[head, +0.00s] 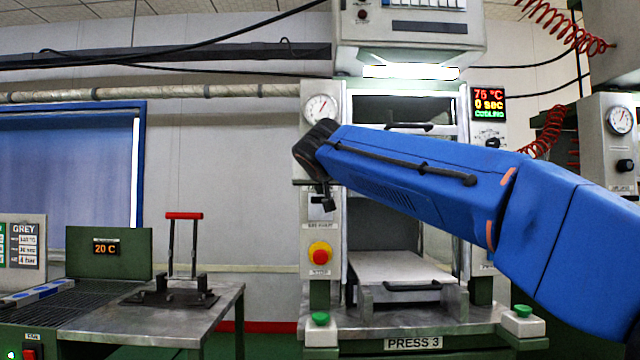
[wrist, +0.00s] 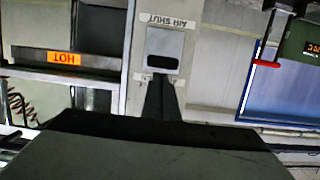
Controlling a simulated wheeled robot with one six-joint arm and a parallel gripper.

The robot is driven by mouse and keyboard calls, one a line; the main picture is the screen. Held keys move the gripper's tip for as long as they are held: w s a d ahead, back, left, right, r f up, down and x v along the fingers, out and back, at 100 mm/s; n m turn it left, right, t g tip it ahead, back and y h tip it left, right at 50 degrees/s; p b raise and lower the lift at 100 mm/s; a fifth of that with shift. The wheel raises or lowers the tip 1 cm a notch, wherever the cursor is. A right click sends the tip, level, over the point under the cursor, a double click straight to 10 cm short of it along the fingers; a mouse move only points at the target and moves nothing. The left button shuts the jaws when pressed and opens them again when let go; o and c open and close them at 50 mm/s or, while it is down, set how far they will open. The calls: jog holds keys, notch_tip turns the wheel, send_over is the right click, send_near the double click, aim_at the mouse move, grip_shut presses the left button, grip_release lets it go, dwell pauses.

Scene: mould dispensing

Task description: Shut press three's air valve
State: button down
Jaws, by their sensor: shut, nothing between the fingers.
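Press three (head: 413,343) stands in the middle of the head view. Its air valve plate (head: 316,213) is on the left post, above the AIR SHUT label and below the round gauge (head: 322,108). In the wrist view, which is upside down, the valve plate (wrist: 164,50) is a grey square with a dark slot, next to the AIR SHUT label (wrist: 168,20). My gripper (wrist: 161,80) is shut and empty, with its dark fingers pointing at the plate. Whether they touch it I cannot tell. The valve's lever cannot be made out; the fingers hide part of this spot.
Press three's display (head: 489,103) reads 75 °C, 0 sec, cooling. A red and yellow button (head: 320,253) sits below the valve. A HOT sign (wrist: 64,58) shows in the wrist view. A steel bench (head: 150,322) with a red-handled tool (head: 184,216) stands left.

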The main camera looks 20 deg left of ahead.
aim_at(321, 205)
jog(key=shift+f, duration=2.35)
